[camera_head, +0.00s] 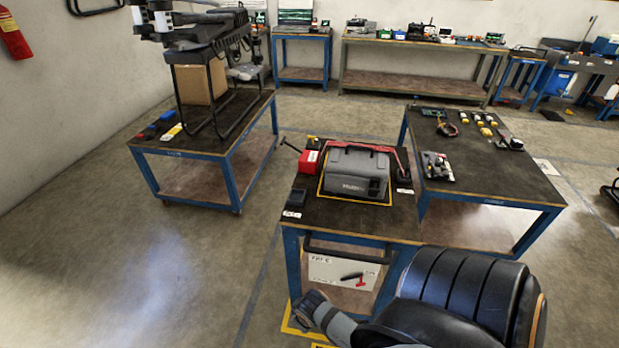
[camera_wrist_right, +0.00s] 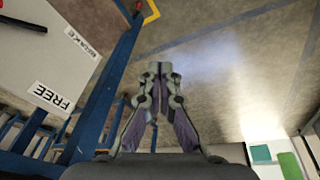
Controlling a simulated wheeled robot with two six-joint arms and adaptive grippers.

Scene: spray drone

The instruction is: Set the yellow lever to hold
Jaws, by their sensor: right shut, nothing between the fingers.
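No yellow lever can be made out with certainty. A white panel (camera_head: 322,269) hangs on the front of the middle table, with a black handle (camera_head: 352,276) and a small red part beside it. Part of the white panel (camera_wrist_right: 50,55) also shows in the right wrist view, with the labels FREE and BRAKE and a dark piece at its left edge. My right gripper (camera_wrist_right: 158,68) is shut and empty, its fingertips together over the floor and apart from the panel. In the head view my right arm hides much of the lower right. My left gripper is not in view.
The middle table (camera_head: 328,211) carries a grey case (camera_head: 355,172) and a red box (camera_head: 308,162). Side tables stand left (camera_head: 208,144) and right (camera_head: 485,177). Blue table legs (camera_wrist_right: 105,85) are close to my right gripper. The floor at left is clear.

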